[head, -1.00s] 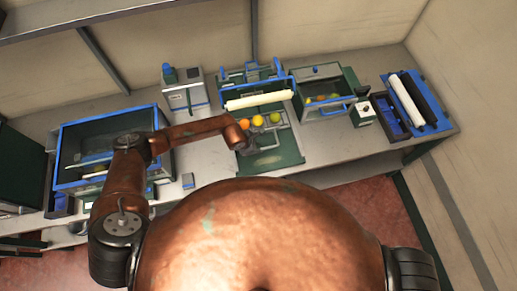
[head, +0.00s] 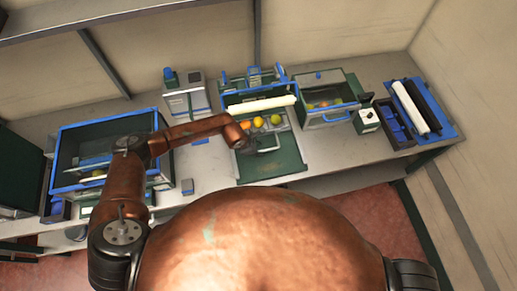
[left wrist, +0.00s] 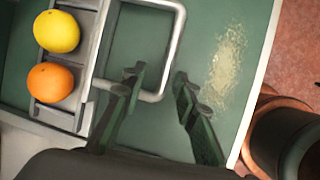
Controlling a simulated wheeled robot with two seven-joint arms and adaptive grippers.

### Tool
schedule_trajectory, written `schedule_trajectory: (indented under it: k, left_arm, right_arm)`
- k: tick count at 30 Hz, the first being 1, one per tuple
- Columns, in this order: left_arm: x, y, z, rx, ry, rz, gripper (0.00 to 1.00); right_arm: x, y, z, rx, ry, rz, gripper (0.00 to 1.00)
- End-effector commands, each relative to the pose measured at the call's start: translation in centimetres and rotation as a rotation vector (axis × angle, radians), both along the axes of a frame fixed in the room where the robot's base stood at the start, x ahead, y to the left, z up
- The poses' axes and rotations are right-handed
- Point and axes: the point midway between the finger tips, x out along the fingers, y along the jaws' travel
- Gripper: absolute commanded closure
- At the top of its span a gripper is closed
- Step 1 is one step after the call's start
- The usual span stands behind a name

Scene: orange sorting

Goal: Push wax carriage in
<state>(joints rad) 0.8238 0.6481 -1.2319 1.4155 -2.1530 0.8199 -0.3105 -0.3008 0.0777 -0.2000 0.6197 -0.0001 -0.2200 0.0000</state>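The wax carriage, a grey slatted tray with a metal loop handle (head: 268,149), sits on a green base plate (head: 275,168) under a white roller (head: 262,104). Yellow and orange fruit lie on it. In the left wrist view, its slatted bed (left wrist: 88,60) holds a yellow fruit (left wrist: 56,31) and an orange one (left wrist: 51,82). My left gripper (left wrist: 160,78) is open, its fingertips on either side of the handle's outer bar (left wrist: 172,52). I cannot tell whether they touch it. In the head view my left wrist hides the gripper. My right gripper is out of view.
A blue-rimmed bin (head: 106,122) stands left and a fruit-filled box (head: 318,115) right of the roller. A blue tray with rollers (head: 437,110) is at the far right. A small grey-blue block (head: 187,187) lies near the front edge. Pale crumbs (left wrist: 228,58) lie on the plate.

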Motion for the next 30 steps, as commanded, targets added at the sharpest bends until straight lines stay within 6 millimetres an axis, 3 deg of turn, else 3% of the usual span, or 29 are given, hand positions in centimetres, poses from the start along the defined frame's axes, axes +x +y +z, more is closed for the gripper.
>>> schedule_trajectory:
  k: [7,21,30]
  left_arm:
    - [-0.3,0.4,1.0,0.000,0.001,0.000,0.73]
    - [-2.8,3.1,9.1,0.001,-0.002,-0.001,0.73]
    - [-3.4,3.7,10.9,0.000,0.000,-0.001,0.73]
  right_arm:
    - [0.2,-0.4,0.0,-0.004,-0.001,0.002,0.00]
    - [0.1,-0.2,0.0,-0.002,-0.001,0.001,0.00]
    - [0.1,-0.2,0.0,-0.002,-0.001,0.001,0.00]
